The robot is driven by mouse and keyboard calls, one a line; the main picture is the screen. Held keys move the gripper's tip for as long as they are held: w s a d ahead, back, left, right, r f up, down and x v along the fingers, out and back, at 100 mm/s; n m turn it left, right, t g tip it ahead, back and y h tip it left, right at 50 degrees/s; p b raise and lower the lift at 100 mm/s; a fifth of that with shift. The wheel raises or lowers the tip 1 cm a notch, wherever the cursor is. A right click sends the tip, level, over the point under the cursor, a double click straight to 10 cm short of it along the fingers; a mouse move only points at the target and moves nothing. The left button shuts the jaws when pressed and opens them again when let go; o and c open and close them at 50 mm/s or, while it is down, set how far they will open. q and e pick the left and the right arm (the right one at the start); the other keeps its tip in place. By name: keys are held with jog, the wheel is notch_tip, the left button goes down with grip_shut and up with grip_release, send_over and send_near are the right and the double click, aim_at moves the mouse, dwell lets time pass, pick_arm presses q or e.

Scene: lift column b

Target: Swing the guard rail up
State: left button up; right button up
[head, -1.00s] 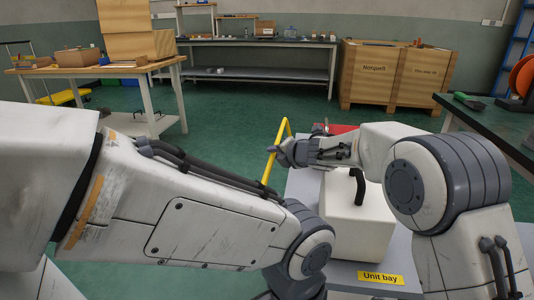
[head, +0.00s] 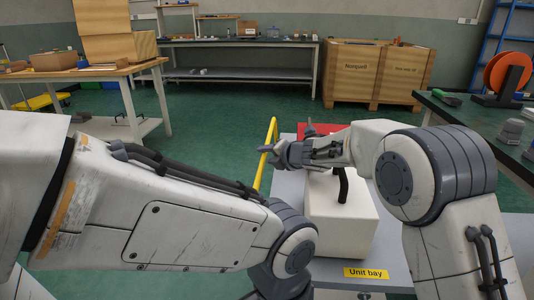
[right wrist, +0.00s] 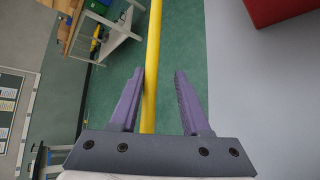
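The yellow guard rail (head: 259,175) runs along the left edge of the grey deck (head: 292,187) in the head view, partly hidden by my arms. My right gripper (head: 263,149) reaches left across the deck to the rail. In the right wrist view the rail (right wrist: 151,60) passes between the open fingers of the right gripper (right wrist: 161,72). It lies close to the left finger and clear of the right one. My left arm crosses the lower left of the head view; its gripper is out of view.
A white unit (head: 342,222) with a black handle stands on the deck behind the yellow "Unit bay" label (head: 366,272). A red object (head: 316,129) sits at the deck's far end. A dark bench (head: 470,118) is at right. Green floor (head: 215,125) is clear left of the rail.

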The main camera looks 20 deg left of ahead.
jog(key=shift+a+r, duration=0.1)
jog(key=shift+a, duration=0.05)
jog(key=shift+r, duration=0.1)
jog(key=shift+r+p, duration=0.3)
jog(key=s+d+r+p, duration=0.3)
jog(key=d+r+p, duration=0.3)
jog(key=d+r, duration=0.4)
jog(key=shift+s+d+p, duration=0.25)
jog(key=shift+d+p, duration=0.1)
jog(key=shift+d, duration=0.3)
